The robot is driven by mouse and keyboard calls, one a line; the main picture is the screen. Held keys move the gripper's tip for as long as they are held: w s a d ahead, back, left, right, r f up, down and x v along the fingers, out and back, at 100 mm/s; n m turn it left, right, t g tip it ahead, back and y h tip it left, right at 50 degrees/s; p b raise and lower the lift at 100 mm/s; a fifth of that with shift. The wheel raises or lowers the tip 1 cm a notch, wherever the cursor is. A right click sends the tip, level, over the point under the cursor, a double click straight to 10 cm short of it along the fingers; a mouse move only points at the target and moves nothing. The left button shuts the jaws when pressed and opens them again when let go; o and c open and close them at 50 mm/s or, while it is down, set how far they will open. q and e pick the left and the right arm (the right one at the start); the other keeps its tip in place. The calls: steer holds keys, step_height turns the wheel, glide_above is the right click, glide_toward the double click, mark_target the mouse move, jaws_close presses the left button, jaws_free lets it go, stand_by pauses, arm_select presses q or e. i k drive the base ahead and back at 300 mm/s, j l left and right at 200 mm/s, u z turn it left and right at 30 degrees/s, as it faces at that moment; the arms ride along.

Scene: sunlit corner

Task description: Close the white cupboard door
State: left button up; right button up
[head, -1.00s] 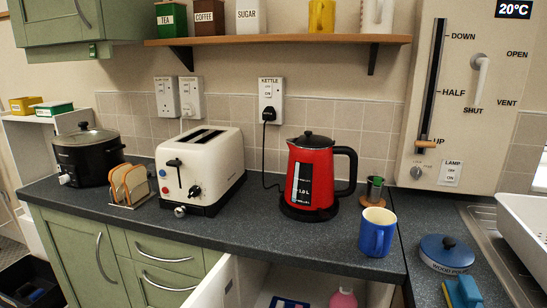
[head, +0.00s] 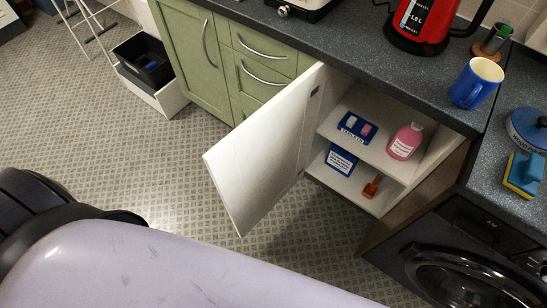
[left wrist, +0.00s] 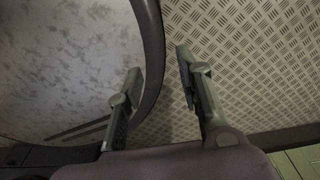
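The white cupboard door (head: 262,150) stands wide open in the head view, swung out from under the worktop into the room. Its inner face and free edge show. The cupboard's interior (head: 375,150) is exposed, with two shelf levels. No gripper shows in the head view; only a pale part of my own body fills the bottom left. In the left wrist view my left gripper (left wrist: 157,85) has its two fingers apart with nothing between them, above the patterned floor. The door is not identifiable in the left wrist view. My right gripper is not in view.
The cupboard holds a pink bottle (head: 405,141), blue boxes (head: 357,127) and an orange item (head: 372,187). A washing machine (head: 470,270) stands at right. The floor (head: 120,150) left of the door is clear.

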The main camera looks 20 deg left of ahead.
mark_target(255, 165)
steer(key=k+z, duration=0.3)
steer(key=k+l+z, duration=0.15)
steer(key=k+z, duration=0.2)
steer(key=j+z, duration=0.45)
steer(key=j, duration=0.35)
steer(key=j+z, duration=0.45)
steer(key=j, duration=0.35)
steer(key=k+j, duration=0.1)
steer(key=j, duration=1.1)
steer(key=k+j, duration=0.15)
steer(key=j, duration=0.45)
